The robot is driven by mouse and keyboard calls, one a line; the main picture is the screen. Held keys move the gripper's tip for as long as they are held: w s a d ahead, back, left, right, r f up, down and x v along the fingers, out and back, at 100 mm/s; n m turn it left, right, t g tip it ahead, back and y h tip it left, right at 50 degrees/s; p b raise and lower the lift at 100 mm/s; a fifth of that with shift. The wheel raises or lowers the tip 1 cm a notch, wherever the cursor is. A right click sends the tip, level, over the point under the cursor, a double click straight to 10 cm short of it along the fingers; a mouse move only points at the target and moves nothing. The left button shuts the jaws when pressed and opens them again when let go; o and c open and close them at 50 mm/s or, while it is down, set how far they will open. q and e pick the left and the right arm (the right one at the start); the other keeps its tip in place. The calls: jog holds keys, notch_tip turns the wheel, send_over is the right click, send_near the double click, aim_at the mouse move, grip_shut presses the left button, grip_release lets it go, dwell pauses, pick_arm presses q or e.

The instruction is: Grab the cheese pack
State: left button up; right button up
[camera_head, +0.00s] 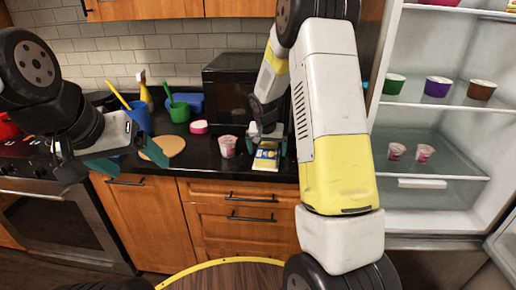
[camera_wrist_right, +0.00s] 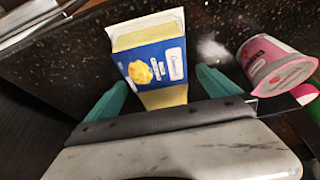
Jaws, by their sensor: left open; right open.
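The cheese pack (camera_head: 266,158) is a small blue and yellow box on the black counter, in front of the microwave. In the right wrist view the cheese pack (camera_wrist_right: 151,58) lies between the two teal fingers of my right gripper (camera_wrist_right: 163,90). The fingers are spread on either side of it, and I cannot tell whether they touch it. In the head view my right gripper (camera_head: 268,148) is at the pack, partly hidden by its own arm. My left gripper (camera_head: 128,160) is open and empty at the left, near the counter's front edge above the oven side.
A pink and white yogurt cup (camera_head: 228,146) stands just left of the pack; the yogurt cup also shows close in the right wrist view (camera_wrist_right: 273,62). The microwave (camera_head: 228,90) is behind. A round wooden board (camera_head: 163,146), a green cup (camera_head: 179,112) and an open fridge (camera_head: 440,150) flank the area.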

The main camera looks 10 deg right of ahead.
jog(key=shift+w+f, duration=0.1)
jog(key=shift+f, duration=0.15)
jog(key=shift+d, duration=0.1)
jog(key=c, duration=1.7)
jog(key=shift+c, duration=0.2)
jog(key=shift+r, duration=0.1)
